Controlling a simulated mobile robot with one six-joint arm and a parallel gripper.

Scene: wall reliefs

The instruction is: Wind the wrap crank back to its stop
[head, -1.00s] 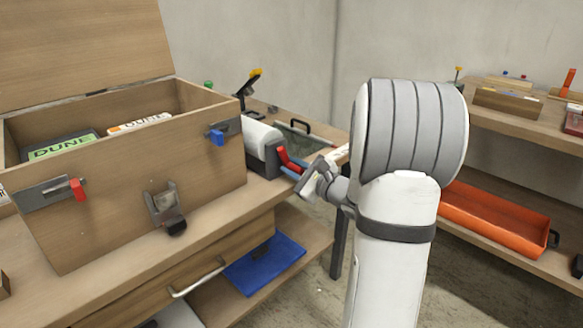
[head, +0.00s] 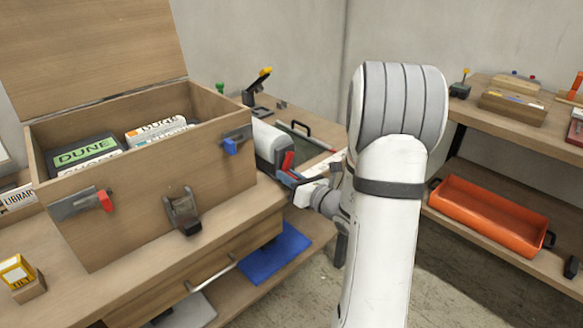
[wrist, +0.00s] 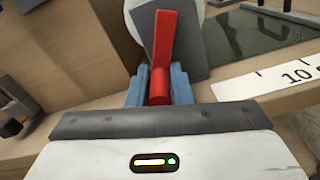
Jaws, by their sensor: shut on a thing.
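The wrap crank is a red arm with a red grip (wrist: 163,45), mounted on a dark grey end plate (wrist: 186,45) of a white wrap roll (wrist: 137,8). In the wrist view the red arm points up, leaning slightly right. My gripper (wrist: 158,84) has its blue fingers closed on either side of the red grip at the arm's lower end. In the head view my gripper (head: 291,179) is at the crank (head: 287,161), at the roll's near end, right of the wooden chest. My wrist hides part of the grip there.
The open wooden chest (head: 150,210) stands close left of the crank, with a blue-tabbed latch (head: 231,146) on its near corner. A ruler strip (wrist: 270,85) lies on the bench right of the crank. A shelf with an orange tray (head: 490,213) is at right.

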